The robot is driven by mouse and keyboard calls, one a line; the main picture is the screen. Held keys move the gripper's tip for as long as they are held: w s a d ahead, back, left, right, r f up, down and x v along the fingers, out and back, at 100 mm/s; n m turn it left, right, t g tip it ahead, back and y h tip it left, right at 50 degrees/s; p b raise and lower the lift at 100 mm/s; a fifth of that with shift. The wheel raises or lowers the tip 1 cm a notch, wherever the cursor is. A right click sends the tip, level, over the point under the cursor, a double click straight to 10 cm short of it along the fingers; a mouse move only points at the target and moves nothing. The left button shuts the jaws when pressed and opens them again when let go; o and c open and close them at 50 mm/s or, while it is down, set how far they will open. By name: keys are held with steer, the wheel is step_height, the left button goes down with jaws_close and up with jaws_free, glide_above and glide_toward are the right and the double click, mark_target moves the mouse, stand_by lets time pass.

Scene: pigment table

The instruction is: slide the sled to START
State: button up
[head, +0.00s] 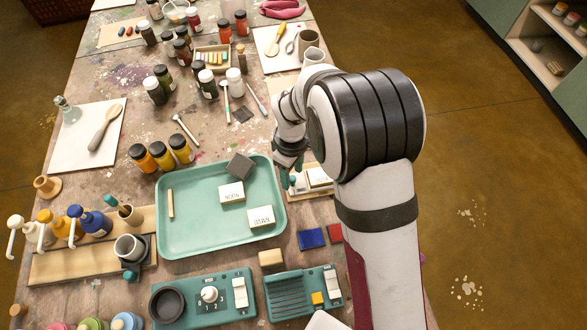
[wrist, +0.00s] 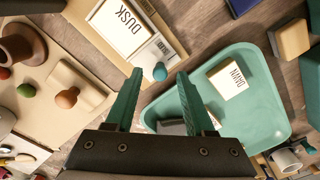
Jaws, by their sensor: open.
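The sled appears to be the dark square carriage (head: 152,246) under a grey cup (head: 128,248), at the right end of a wooden rail (head: 75,265) at the left of the table. A teal knob (head: 129,275) is at its front. I cannot read a START mark. My gripper (head: 290,180) is far to the right of it, beside the green tray's right edge. In the wrist view my gripper (wrist: 160,76) is open. A teal ball knob (wrist: 160,72) shows between its fingertips, beside a wooden frame holding a DUSK tile (wrist: 122,27); I cannot tell their distance apart.
The green tray (head: 165,235) holds two lettered tiles, a dark block and a wooden stick. Pump bottles (head: 90,222) stand behind the rail. Yellow jars (head: 160,154) stand behind the tray. Two teal devices (head: 190,312) lie at the front.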

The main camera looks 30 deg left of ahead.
steer(key=shift+f, duration=0.25)
jaws_close()
stand_by(1.3)
